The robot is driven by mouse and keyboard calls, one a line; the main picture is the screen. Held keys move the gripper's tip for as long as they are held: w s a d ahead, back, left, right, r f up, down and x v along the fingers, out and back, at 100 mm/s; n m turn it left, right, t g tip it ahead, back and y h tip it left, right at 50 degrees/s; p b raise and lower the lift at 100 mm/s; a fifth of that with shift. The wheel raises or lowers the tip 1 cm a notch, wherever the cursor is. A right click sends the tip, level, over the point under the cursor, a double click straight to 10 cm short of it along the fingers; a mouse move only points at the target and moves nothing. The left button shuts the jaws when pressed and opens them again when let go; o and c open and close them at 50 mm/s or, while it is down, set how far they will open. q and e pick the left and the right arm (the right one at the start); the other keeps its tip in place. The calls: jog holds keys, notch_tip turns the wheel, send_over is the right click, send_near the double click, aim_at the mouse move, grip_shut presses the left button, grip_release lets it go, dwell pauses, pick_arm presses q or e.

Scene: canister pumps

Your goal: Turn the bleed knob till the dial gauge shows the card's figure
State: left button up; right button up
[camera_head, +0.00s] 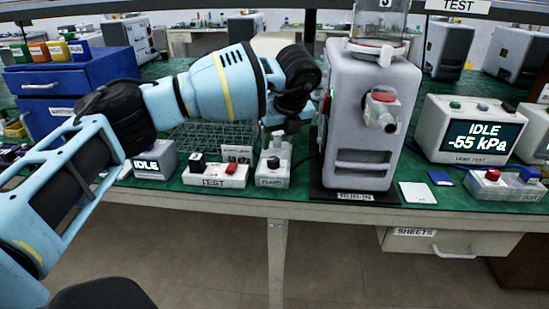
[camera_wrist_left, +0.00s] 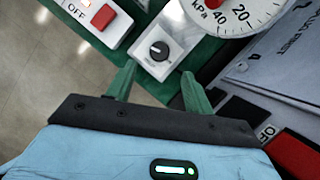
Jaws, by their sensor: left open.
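The bleed knob (camera_wrist_left: 159,50) is black with a pale pointer mark, on a white box in the left wrist view. Its box (camera_head: 273,177) stands at the table's front in the head view. My left gripper (camera_wrist_left: 157,88) is open, its green fingers apart and short of the knob in the picture, with nothing between them. In the head view the gripper (camera_head: 292,122) hangs above the box, left of the pump. The dial gauge (camera_wrist_left: 237,10) shows only in part, with 20, 40 and kPa; its needle is not visible. The card (camera_head: 237,154) is partly hidden; its figure is unclear. My right gripper is not in view.
The grey canister pump (camera_head: 362,115) stands close right of my gripper. A switch box (camera_head: 215,175) with a red button stands left of the bleed box. A tester (camera_head: 470,130) reads IDLE -55 kPa at the right. A blue drawer unit (camera_head: 70,85) stands at the left.

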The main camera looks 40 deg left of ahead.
aim_at(274, 159)
pick_arm(q)
jog(key=shift+b+x, duration=0.35)
jog(key=shift+x, duration=3.55)
jog(key=shift+s, duration=0.1)
jog(key=c, duration=1)
jog(key=shift+o, duration=0.2)
jog(key=shift+s+r+m+p, duration=0.1)
jog(key=shift+r+m+p, duration=0.1)
jog(key=shift+m+p, duration=0.65)
jog(key=shift+m+t+h+p, duration=0.3)
jog(key=shift+m+p, duration=0.15)
jog(key=shift+m+t+h+p, duration=0.3)
jog(key=shift+m+p, duration=0.1)
jog(key=shift+m, duration=0.4)
jog(key=shift+f+m, duration=0.15)
jog(key=shift+m, duration=0.15)
